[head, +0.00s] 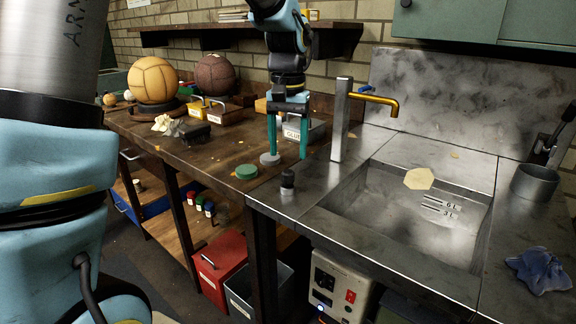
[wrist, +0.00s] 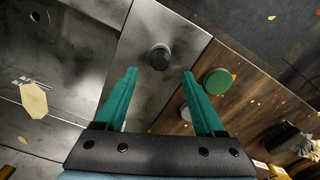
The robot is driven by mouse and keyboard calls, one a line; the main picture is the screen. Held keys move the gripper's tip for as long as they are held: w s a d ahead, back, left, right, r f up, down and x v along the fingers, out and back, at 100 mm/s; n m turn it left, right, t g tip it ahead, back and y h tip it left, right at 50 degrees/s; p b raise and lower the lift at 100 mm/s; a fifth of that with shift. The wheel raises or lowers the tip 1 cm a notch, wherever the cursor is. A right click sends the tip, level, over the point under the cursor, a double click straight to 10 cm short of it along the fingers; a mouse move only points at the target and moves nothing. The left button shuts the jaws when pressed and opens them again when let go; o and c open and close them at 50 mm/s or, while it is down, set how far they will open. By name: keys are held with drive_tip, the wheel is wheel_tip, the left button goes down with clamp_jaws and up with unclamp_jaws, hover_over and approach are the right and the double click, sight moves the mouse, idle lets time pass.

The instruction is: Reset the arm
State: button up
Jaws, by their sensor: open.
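My gripper (head: 288,157) hangs from my arm above the joint between the wooden bench and the steel sink counter. Its two green fingers are apart with nothing between them in the head view. In the wrist view, my gripper (wrist: 160,90) is also spread open. A small dark knob-like object (head: 287,180) stands on the steel edge, and it shows beyond the fingers in the wrist view (wrist: 160,58). A green round lid (head: 246,172) lies on the wooden bench (head: 205,160). A grey round piece (head: 269,159) is by the left finger.
A gold-spouted faucet (head: 341,120) stands close right of my gripper, beside the sink (head: 400,215). A box labelled GLUE (head: 293,134) is behind the fingers. Two leather balls (head: 153,80) (head: 215,73) sit at the back left. A shelf (head: 215,33) hangs behind my arm. A blue cloth (head: 539,270) lies right.

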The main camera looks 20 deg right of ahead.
drive_tip(key=shift+r, duration=2.1)
drive_tip(key=shift+a, duration=0.1)
drive_tip(key=w+a+f+n+p, duration=0.2)
drive_tip(key=a+f+n, duration=0.15)
drive_tip(key=a, duration=1.15)
drive_tip(key=s+a+f+n, duration=0.1)
drive_tip(key=s+a+f, duration=0.1)
drive_tip(key=a, duration=0.5)
drive_tip(key=s+a+f+n+t, duration=0.1)
drive_tip(key=s+a+f+n, duration=0.1)
drive_tip(key=a, duration=0.6)
drive_tip(key=shift+s+f+t+p, duration=0.35)
drive_tip(key=shift+s+f, duration=0.4)
drive_tip(key=shift+s, duration=0.25)
